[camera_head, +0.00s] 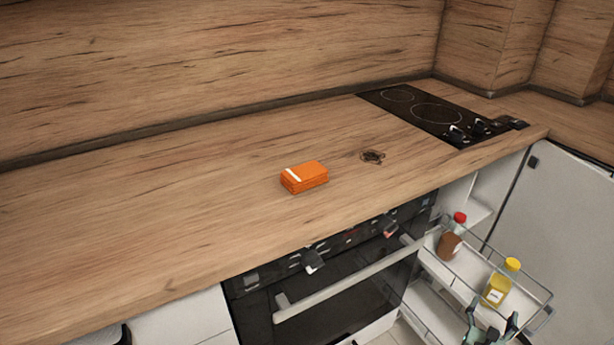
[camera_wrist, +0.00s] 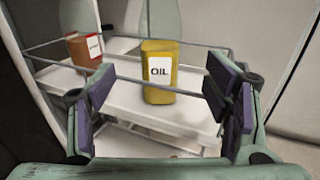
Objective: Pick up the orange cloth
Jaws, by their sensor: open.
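The orange cloth (camera_head: 304,177) lies folded on the wooden countertop (camera_head: 180,215), near its front edge and above the oven. A white stripe or label shows on its top left. My gripper (camera_head: 492,325) is low at the bottom right in the head view, in front of the pull-out rack and well away from the cloth. In the wrist view my gripper (camera_wrist: 163,108) is open, with its two padded fingers wide apart and nothing between them touching. The cloth is not in the wrist view.
The pulled-out wire rack (camera_head: 535,290) holds a yellow oil bottle (camera_head: 497,287) and a brown, red-capped bottle (camera_head: 450,243). The oven handle (camera_head: 345,285) juts out below the counter. A small dark object (camera_head: 372,156) lies right of the cloth, before the hob (camera_head: 440,112). The counter's left is clear.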

